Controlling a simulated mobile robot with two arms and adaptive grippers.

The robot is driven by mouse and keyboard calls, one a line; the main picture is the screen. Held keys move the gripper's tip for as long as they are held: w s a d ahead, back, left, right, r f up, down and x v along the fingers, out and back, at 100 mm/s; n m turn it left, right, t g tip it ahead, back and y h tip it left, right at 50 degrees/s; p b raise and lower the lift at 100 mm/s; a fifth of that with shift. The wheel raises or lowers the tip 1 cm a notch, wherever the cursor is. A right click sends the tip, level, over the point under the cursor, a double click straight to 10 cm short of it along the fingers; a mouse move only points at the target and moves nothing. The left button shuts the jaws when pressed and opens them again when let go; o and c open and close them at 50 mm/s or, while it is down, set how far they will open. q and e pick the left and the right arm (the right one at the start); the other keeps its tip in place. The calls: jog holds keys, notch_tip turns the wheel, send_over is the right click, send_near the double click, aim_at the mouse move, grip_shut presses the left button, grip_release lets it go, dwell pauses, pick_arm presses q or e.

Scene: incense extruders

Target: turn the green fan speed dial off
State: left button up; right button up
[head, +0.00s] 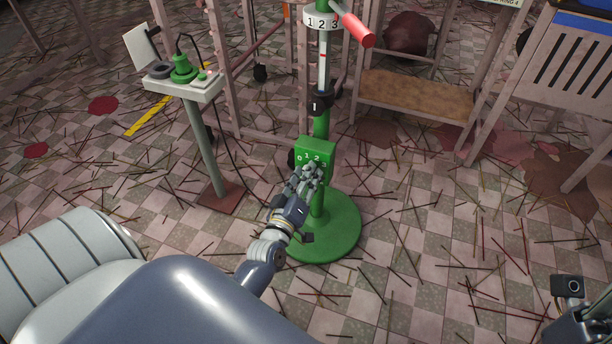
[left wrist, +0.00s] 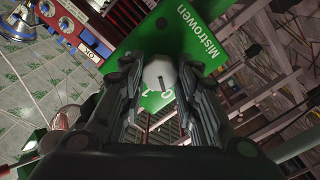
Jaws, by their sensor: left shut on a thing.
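A green control box (head: 317,150) with white digits from 0 to 3 sits on a green post above a round green base (head: 322,232). In the left wrist view, the green panel (left wrist: 200,38) bears the word "Mistrowen". My left gripper (head: 312,172) is at the front of the box, and its fingers (left wrist: 160,88) are closed around the pale dial (left wrist: 160,70). A dark mark shows on the dial, but I cannot tell which digit it points at. The gripper hides the dial in the head view. Part of my right arm shows at the lower right; its fingers are not clear.
A small stand (head: 183,87) with a green device is at the left. Above the box are a white numbered ring (head: 321,20) and a red-handled lever (head: 357,28). A wooden bench (head: 412,96) stands behind. Thin sticks litter the tiled floor.

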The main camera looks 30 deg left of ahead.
pick_arm(q)
jog(key=o, duration=1.1)
jog(key=shift+c, duration=0.2)
jog(key=shift+s, duration=0.1)
jog(key=v, duration=1.1)
jog(key=shift+s, duration=0.4)
jog(key=shift+d, duration=0.15)
